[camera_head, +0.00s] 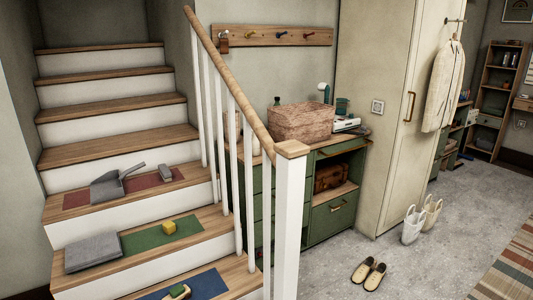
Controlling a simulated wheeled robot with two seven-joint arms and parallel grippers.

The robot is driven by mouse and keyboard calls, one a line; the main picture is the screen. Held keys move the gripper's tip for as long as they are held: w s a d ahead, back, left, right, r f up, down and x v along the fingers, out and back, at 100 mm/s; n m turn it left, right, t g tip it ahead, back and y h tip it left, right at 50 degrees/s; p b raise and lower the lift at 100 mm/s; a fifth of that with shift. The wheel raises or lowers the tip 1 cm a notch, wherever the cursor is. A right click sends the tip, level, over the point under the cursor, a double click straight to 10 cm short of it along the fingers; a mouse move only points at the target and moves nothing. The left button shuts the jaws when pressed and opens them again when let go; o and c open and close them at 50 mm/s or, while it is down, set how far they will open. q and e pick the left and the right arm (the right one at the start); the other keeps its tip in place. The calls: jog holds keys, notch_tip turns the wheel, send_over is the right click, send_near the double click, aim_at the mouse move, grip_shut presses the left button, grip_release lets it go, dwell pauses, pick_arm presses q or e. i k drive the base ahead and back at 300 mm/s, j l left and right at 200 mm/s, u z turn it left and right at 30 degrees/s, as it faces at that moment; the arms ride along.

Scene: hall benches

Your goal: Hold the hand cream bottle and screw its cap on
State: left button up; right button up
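I cannot make out a hand cream bottle or a separate cap for certain in the head view. A small teal item (324,91) and a teal container (342,105) stand on the green cabinet (330,221) behind the railing. They are too small to identify. Neither of my grippers is in view.
A staircase with a white railing post (290,220) fills the left. Its steps hold a grey dustpan (107,189), a yellow block (168,227) and a grey folded cloth (93,252). A wicker basket (300,121) sits on the cabinet.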

aim_at(255, 142)
jog(key=u, duration=1.7)
jog(key=i+l, duration=0.1)
jog(key=l, duration=3.7)
jog(key=i+l, duration=0.15)
jog(key=l, duration=1.75)
